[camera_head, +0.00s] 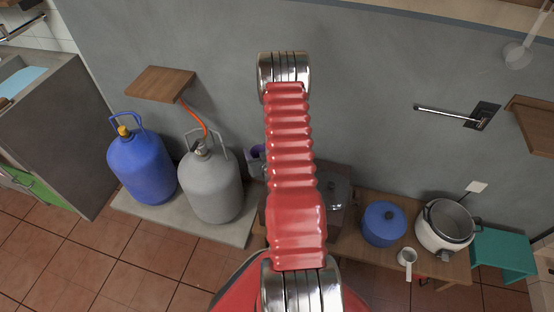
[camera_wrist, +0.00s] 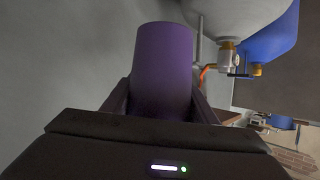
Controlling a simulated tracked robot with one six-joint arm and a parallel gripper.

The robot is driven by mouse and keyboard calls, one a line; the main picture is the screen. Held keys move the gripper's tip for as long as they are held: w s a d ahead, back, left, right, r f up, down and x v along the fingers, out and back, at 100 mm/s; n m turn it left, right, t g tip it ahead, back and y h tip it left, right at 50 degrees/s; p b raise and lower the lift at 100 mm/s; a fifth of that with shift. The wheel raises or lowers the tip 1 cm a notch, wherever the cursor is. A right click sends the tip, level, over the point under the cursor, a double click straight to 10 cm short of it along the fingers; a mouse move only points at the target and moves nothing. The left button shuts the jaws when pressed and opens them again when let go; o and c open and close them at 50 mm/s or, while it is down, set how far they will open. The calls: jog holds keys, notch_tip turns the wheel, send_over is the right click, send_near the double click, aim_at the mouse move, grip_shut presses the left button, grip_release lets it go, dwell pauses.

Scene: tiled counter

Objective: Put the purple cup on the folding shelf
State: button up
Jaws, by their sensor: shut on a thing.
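The purple cup (camera_wrist: 164,62) fills the middle of the wrist view, between the two dark fingers of my gripper (camera_wrist: 160,105). My gripper is shut on it. In the head view, a small purple patch of the cup (camera_head: 257,149) shows left of my red arm, beside the grey gas cylinder; the arm hides most of the gripper. A brown wooden wall shelf (camera_head: 160,84), which looks like the folding shelf, is at the upper left, above the cylinders and left of the cup. Its top looks empty.
The blue gas cylinder (camera_head: 142,165) and grey gas cylinder (camera_head: 211,182) stand on a slab below the shelf, with an orange hose (camera_head: 194,116) rising near it.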

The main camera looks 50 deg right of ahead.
jog(key=w+a+r+n+t+y, duration=0.1)
jog(key=w+a+r+y, duration=0.1)
jog(key=w+a+r, duration=0.5)
jog(key=w+a+r+n+y, duration=0.15)
jog(key=w+a+r, duration=0.35)
jog(key=a, duration=0.5)
jog(key=w+a+r+n+y, duration=0.1)
jog(key=a+r, duration=0.4)
jog(key=a, duration=0.6)
jog(key=w+a+r+n+y, duration=0.2)
jog(key=w+a+r, duration=0.2)
jog(key=a, duration=0.7)
jog(key=shift+r, duration=0.55)
jog(key=shift+s, duration=0.15)
